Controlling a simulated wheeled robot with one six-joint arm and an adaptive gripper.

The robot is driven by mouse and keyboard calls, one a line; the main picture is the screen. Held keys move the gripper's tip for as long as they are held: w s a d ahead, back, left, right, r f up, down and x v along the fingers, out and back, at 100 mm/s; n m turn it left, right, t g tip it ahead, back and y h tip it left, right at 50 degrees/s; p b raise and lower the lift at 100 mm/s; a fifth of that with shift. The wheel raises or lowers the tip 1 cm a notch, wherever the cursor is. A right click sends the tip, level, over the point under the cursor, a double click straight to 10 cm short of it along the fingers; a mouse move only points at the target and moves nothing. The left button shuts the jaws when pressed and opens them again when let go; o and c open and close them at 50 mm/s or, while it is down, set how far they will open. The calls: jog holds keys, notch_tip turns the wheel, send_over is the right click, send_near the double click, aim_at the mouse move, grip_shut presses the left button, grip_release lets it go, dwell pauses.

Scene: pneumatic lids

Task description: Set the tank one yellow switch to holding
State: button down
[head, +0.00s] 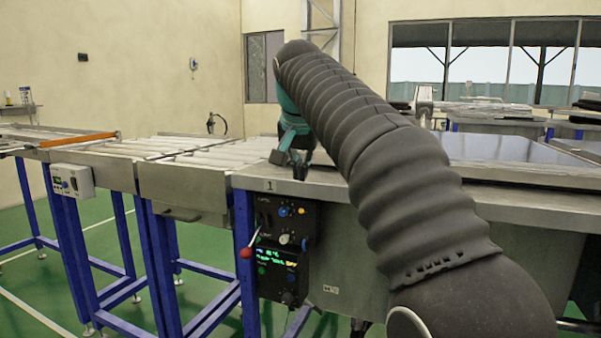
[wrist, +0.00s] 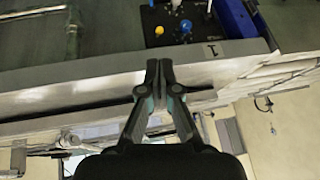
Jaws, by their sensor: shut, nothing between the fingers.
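The tank one control panel (head: 265,216) is a black box under the front edge of the steel tank, below a label marked 1 (head: 269,185). The small yellow switch (head: 301,211) is on its upper right, beside a blue knob (head: 283,211). In the wrist view the yellow switch (wrist: 159,31) shows left of the blue knob (wrist: 185,26); its exact setting is too small to read. My gripper (head: 289,165) is above the tank's front edge, over the panel and apart from the switch. In the wrist view its fingers (wrist: 160,64) are together and empty.
A white knob (head: 284,239), a red-tipped lever (head: 245,252) and a lit display (head: 275,262) are close below. The tank's steel rim (head: 320,183) juts out above the panel. A roller conveyor (head: 195,155) runs left. The floor before the panel looks clear.

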aim_at(302, 210)
jog(key=b+x, duration=0.1)
jog(key=x, duration=1)
jog(key=shift+b, duration=0.35)
jog(key=shift+d+b, duration=0.15)
jog(key=shift+b, duration=0.15)
jog(key=shift+f, duration=0.15)
